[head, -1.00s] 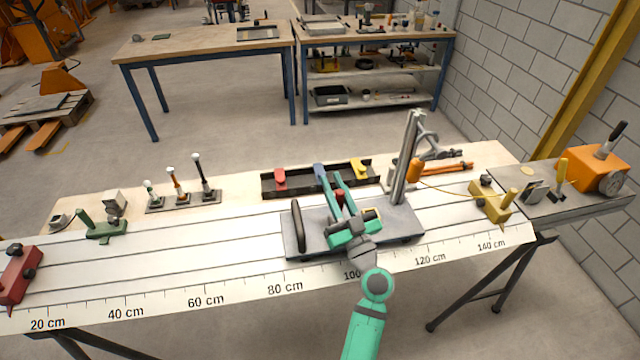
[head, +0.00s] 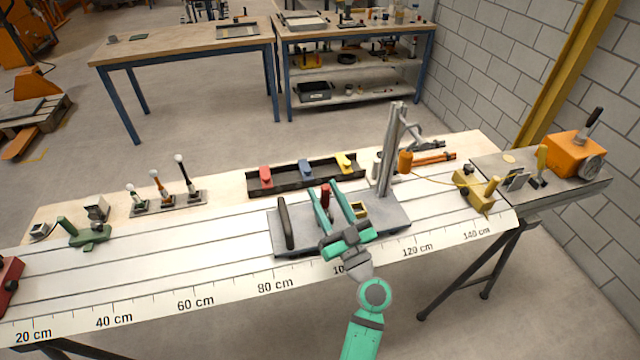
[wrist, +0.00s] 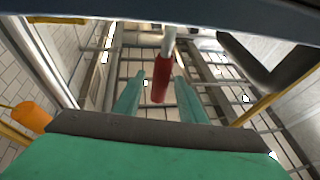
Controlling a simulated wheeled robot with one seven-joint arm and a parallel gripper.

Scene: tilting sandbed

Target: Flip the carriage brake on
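The carriage (head: 292,243) is a dark grey plate riding on the pale rails near the 80 to 110 cm marks. A red-gripped lever (head: 325,194), which looks like the brake, stands on it, roughly upright. In the wrist view the red grip (wrist: 161,80) sits between my fingers, hanging from a pale rod in the picture. My gripper (head: 325,188) is open, one finger on each side of the lever, with gaps visible in the wrist view (wrist: 157,88). The lever's base is hidden behind my gripper.
The carriage also bears a black handle (head: 285,222), a tall metal post (head: 390,150) and a small yellow-framed block (head: 359,209). Behind it lies a dark tray (head: 280,182) with red, blue and yellow clips. A yellow stop (head: 474,192) stands to the right.

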